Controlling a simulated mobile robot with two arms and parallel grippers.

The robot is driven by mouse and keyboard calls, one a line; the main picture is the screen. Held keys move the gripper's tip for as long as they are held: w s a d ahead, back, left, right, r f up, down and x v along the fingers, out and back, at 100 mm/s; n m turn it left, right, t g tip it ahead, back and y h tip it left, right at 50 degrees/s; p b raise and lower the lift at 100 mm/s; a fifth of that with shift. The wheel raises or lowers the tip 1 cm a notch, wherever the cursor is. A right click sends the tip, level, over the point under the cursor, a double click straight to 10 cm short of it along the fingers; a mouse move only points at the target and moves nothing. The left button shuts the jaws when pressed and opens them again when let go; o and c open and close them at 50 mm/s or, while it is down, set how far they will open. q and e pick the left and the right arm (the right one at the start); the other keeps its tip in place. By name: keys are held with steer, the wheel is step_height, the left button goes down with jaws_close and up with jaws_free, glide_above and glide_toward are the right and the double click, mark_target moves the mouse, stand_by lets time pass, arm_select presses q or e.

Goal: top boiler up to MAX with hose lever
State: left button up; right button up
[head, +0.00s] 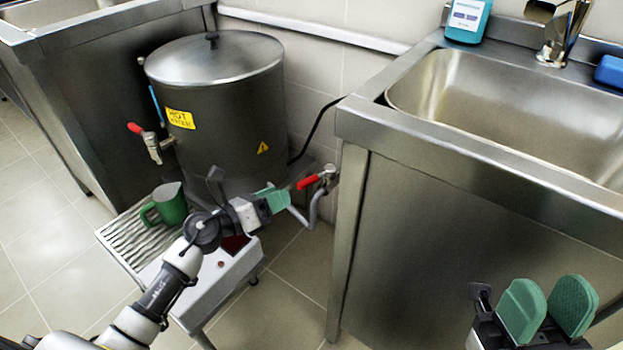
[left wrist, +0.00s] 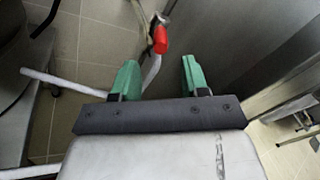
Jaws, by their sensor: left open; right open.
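The boiler (head: 222,105) is a dark steel cylinder with a lid, a yellow "hot" label and a red-handled tap (head: 150,143) at its left. A hose lever with a red handle (head: 308,182) sits on a valve by the sink cabinet's left edge. My left gripper (head: 278,198) is open just left of the lever. In the left wrist view the red lever (left wrist: 160,40) lies beyond the green fingertips, between them in the picture; no contact shows. A blue sight tube (head: 156,105) stands on the boiler; a MAX mark cannot be made out. My right gripper (head: 548,308) is open and empty at lower right.
A green jug (head: 168,205) stands on the ribbed drip tray (head: 128,240) below the tap. The sink (head: 500,105) and its steel cabinet (head: 440,240) fill the right side. A teal bottle (head: 467,20) and a blue sponge (head: 610,72) are on the sink's rim.

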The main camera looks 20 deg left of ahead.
mark_target(314, 179)
arm_select(q)
steer(key=b+x, duration=0.1)
steer(key=x, duration=0.7)
steer(key=shift+w+d, duration=0.1)
jaws_close()
